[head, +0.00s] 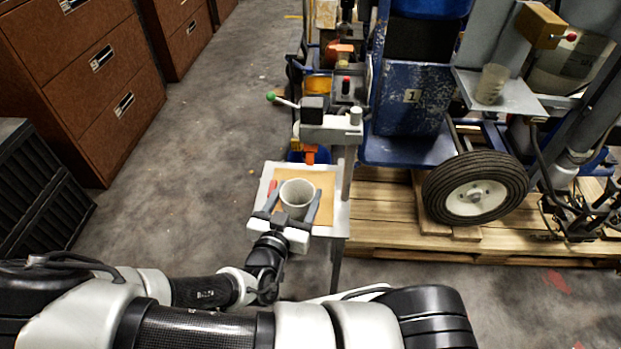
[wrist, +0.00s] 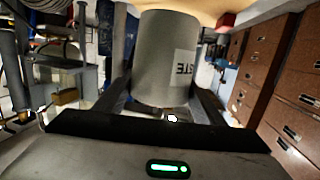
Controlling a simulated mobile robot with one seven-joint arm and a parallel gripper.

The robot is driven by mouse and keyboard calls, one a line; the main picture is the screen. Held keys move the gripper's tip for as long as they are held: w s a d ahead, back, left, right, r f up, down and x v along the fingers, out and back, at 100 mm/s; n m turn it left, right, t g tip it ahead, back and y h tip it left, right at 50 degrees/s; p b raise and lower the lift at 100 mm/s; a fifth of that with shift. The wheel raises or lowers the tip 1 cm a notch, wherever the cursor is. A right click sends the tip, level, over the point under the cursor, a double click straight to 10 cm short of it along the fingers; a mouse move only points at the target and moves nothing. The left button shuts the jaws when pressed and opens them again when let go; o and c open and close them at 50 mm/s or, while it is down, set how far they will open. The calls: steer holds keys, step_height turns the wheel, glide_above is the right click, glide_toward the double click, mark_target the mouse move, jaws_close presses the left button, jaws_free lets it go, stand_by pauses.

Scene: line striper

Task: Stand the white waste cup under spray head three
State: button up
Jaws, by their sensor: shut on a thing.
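The white waste cup (head: 298,194) is upright with its open mouth up. It is between the two fingers of my gripper (head: 296,201), which is shut on it. In the wrist view the cup (wrist: 168,60) fills the space between the fingers, and part of a printed label ending in "STE" shows. The cup is over the tan mat of a small white-edged stand (head: 257,200); I cannot tell whether it touches the mat. An orange-tipped spray head (head: 310,153) hangs just beyond the cup, slightly right. No number is readable on this head.
A translucent cup (head: 491,84) sits on a grey shelf. Brown drawers (head: 85,75) and a black crate (head: 35,190) are left. Floor between is clear.

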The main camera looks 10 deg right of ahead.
steer(key=shift+f+b+x, duration=0.25)
steer(key=shift+b+x, duration=0.15)
steer(key=shift+x, duration=1.4)
steer(key=shift+f+b+x, duration=0.3)
steer(key=shift+b+x, duration=0.05)
steer(key=shift+x, duration=1.45)
steer(key=shift+f+b+x, duration=0.25)
steer(key=shift+b+x, duration=0.15)
steer(key=shift+x, duration=1.4)
steer(key=shift+s+a+f, duration=0.1)
steer(key=shift+s, duration=0.05)
steer(key=o, duration=1.2)
steer(key=shift+c, duration=0.2)
